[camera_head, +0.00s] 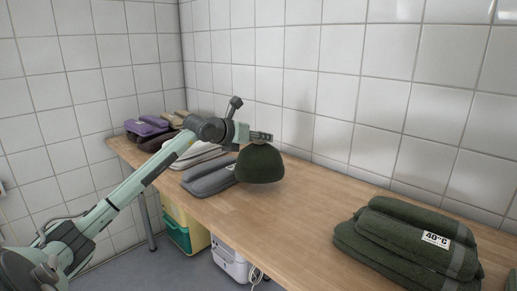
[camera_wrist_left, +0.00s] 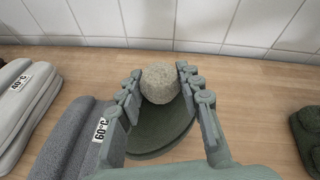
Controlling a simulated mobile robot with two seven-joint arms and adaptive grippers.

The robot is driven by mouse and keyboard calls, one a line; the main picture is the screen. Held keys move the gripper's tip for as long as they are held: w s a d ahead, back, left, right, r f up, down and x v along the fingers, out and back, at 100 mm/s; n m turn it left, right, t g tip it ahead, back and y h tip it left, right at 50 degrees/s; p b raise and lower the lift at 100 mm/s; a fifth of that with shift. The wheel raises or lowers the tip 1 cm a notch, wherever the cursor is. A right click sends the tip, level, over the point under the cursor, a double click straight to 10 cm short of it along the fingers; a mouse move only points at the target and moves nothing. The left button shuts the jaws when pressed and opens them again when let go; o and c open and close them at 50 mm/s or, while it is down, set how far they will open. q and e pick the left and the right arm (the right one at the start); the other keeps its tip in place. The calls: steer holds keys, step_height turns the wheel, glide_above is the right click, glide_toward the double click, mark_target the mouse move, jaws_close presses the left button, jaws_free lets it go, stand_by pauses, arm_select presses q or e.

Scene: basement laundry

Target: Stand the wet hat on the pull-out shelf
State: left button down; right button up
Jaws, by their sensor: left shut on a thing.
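The hat (camera_head: 260,165) is dark green and dome-shaped, brim down, over the wooden counter. In the left wrist view a round grey pompom (camera_wrist_left: 160,83) shows on top of the green hat (camera_wrist_left: 158,132). My left gripper (camera_head: 262,137) is shut on the pompom, with a finger on each side in the left wrist view (camera_wrist_left: 159,72). I cannot tell whether the brim touches the counter. I cannot make out a pull-out shelf in either view. My right gripper is not in view.
The wooden counter (camera_head: 285,213) runs along a tiled wall. Grey folded towels (camera_head: 208,177) lie just left of the hat, with purple ones (camera_head: 146,126) farther back. Dark green towels (camera_head: 405,245) lie at the right. A white appliance (camera_head: 231,260) and a green-yellow box (camera_head: 178,235) stand below.

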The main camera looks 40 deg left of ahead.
mark_target(254, 149)
arm_select(q)
steer(key=shift+f, duration=2)
steer(key=c, duration=1)
jaws_free()
